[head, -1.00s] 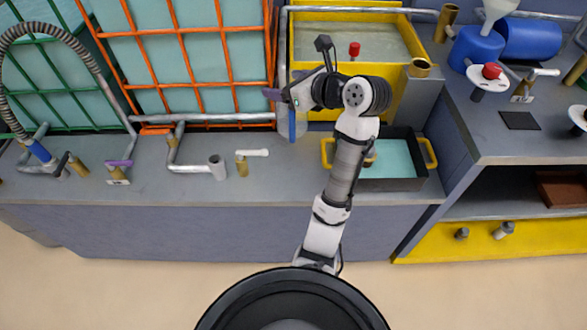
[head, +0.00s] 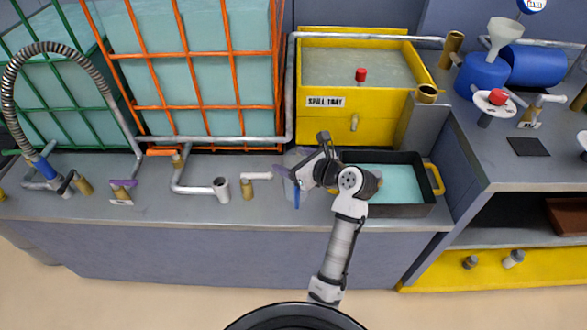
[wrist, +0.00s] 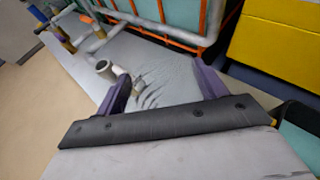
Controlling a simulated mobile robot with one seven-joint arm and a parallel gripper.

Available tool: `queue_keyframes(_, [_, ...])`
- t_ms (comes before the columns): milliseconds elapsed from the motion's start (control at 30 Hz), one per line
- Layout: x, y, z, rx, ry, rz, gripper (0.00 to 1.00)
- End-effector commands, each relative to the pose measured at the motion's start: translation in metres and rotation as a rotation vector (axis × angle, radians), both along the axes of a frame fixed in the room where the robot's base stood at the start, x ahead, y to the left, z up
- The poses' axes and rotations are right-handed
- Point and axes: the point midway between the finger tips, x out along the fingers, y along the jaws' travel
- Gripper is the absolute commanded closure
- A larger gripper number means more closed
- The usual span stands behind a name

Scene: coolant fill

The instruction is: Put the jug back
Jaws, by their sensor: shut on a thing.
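The jug (head: 294,157) is clear and see-through, with a blue strip on its side. It is upright, or nearly so, over the grey bench top (head: 150,215), left of the dark tray. My gripper (head: 290,173) is shut on it, with one purple finger showing at its left. In the wrist view the see-through jug (wrist: 152,95) shows faintly between the two purple fingers of my gripper (wrist: 163,84). My arm hides part of the jug, and I cannot tell whether its base touches the bench.
A dark tray (head: 408,209) with pale liquid and yellow handles stands right of my gripper. The yellow spill tray (head: 330,125) is behind it. A white-tipped tap (head: 258,177) and a grey pipe end (head: 221,188) stand to the left. The bench's front left is clear.

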Motion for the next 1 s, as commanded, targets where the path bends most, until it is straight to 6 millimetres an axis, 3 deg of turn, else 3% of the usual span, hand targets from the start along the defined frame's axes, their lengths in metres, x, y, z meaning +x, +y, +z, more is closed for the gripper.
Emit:
queue_keyframes(200, [-0.001,0.0,-0.032,0.002,0.003,0.0,0.86])
queue_keyframes(567, [0.0,0.0,-0.035,0.002,0.002,0.0,0.86])
queue_keyframes(600, [0.0,0.0,-0.036,0.0,0.002,0.001,0.27])
queue_keyframes(767, [0.0,0.0,-0.036,0.001,0.001,0.001,0.07])
queue_keyframes(1000, [0.0,0.0,-0.036,0.001,0.001,0.0,0.07])
